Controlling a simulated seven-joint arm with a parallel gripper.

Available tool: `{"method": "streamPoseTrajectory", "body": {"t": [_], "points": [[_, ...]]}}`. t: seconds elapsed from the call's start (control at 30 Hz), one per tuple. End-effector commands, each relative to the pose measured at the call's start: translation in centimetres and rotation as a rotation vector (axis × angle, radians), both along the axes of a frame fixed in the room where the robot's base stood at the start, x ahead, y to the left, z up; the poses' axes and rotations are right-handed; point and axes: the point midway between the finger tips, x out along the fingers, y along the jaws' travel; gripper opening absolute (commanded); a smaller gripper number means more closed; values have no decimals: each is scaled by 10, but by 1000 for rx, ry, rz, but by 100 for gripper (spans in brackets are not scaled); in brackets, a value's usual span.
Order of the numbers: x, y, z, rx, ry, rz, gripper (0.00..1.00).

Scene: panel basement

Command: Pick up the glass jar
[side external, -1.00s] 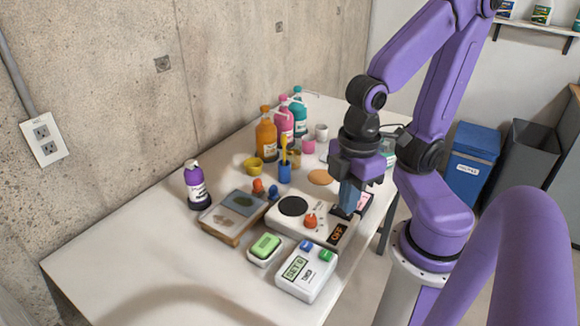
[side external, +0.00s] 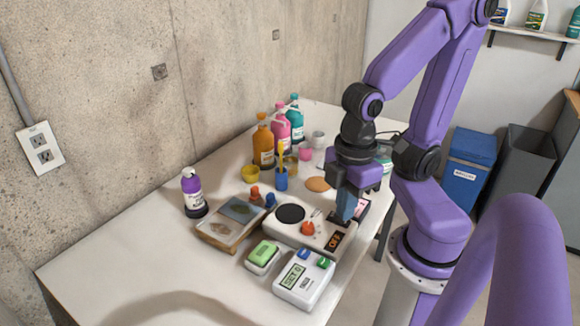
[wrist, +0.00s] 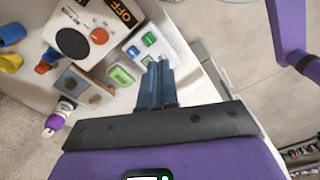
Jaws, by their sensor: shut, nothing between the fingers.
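No glass jar can be made out with certainty. A small yellowish, clear-looking container (side external: 291,165) stands behind the blue cup in the side view, partly hidden. A pale container with teal on it (side external: 384,157) shows behind my wrist, mostly hidden. Either could be the jar; I cannot tell. My gripper (side external: 344,219) points down at the right edge of the table, beside the white hot plate (side external: 271,231). Its blue fingers are closed together with nothing between them, as the wrist view also shows (wrist: 158,67).
The orange (side external: 263,145), pink (side external: 281,132) and teal (side external: 297,122) bottles stand at the back by the wall. A purple bottle (side external: 192,190) stands at left. A framed board (side external: 221,237), green-topped box (side external: 264,255) and timer (side external: 303,279) lie nearer. The front left table is clear.

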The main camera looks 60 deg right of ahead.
Motion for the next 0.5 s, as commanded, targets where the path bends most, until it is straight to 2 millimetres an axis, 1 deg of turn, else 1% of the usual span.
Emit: {"method": "streamPoseTrajectory", "body": {"t": [0.03,0.07,0.1,0.17,0.2,0.27,0.3,0.33,0.5], "points": [[0,0,0,0,0,0,0],[0,0,0,0,0,0,10],[0,0,0,0,0,0,23],[0,0,0,0,0,0,42],[0,0,0,0,0,0,55],[0,0,0,0,0,0,75],[0,0,0,0,0,0,88],[0,0,0,0,0,0,92],[0,0,0,0,0,0,92]]}}
